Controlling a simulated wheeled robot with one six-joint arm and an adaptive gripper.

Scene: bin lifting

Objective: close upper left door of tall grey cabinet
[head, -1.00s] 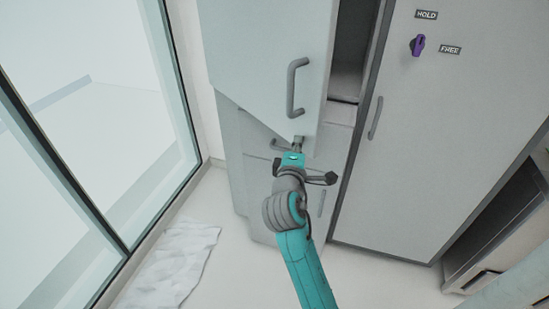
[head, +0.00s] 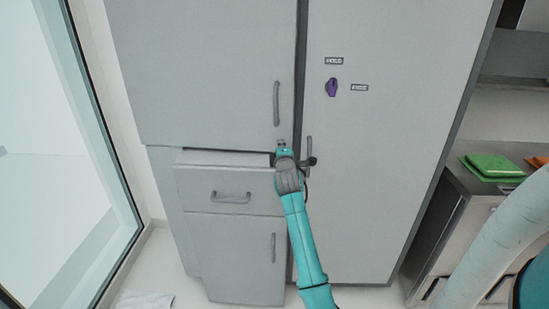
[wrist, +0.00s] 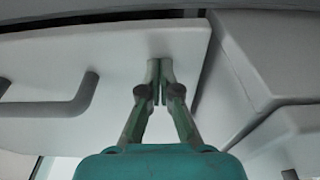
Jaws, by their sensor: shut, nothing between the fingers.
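The upper left door (head: 200,70) of the tall grey cabinet is a plain grey panel with a vertical handle (head: 276,104) near its right edge. It looks nearly flush with the cabinet front; a narrow dark gap runs along its right edge. My gripper (head: 282,143) is at the door's lower right corner, below the handle. In the wrist view the door (wrist: 150,40) and its handle (wrist: 55,118) are at left. My gripper's fingers (wrist: 159,78) are together and empty, at the door near its right edge. Whether they touch it I cannot tell.
A drawer (head: 225,185) below the door sticks out slightly, above a lower door (head: 235,260). The tall right door (head: 400,130) bears a purple knob (head: 331,88). A counter with a green item (head: 492,167) stands right; a glass panel (head: 50,170) is left.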

